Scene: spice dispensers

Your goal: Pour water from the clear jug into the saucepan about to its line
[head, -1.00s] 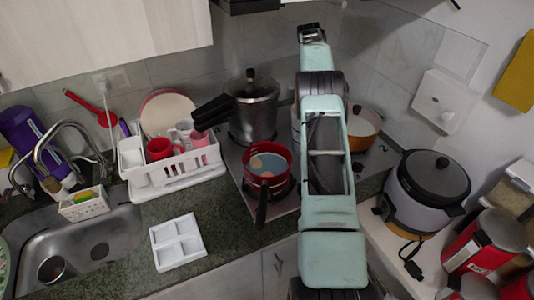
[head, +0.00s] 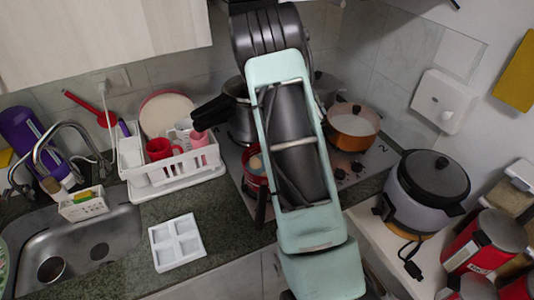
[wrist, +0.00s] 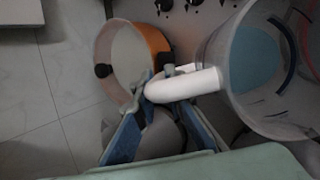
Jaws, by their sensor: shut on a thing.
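The clear jug (wrist: 248,62) is at the right of the wrist view, translucent grey with a white handle (wrist: 190,86). It looks tilted, with pale blue in it and a dark blue curved mark on its wall. My gripper (wrist: 160,84) is shut on the handle with its blue fingers. In the head view my arm hides the gripper and jug.
An orange pan (head: 350,141) with pale inside stands right of my arm; it also shows in the wrist view (wrist: 152,43). A pressure cooker (head: 240,118) stands behind left. A rice cooker (head: 425,200) is at right, a dish rack (head: 175,176) at left.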

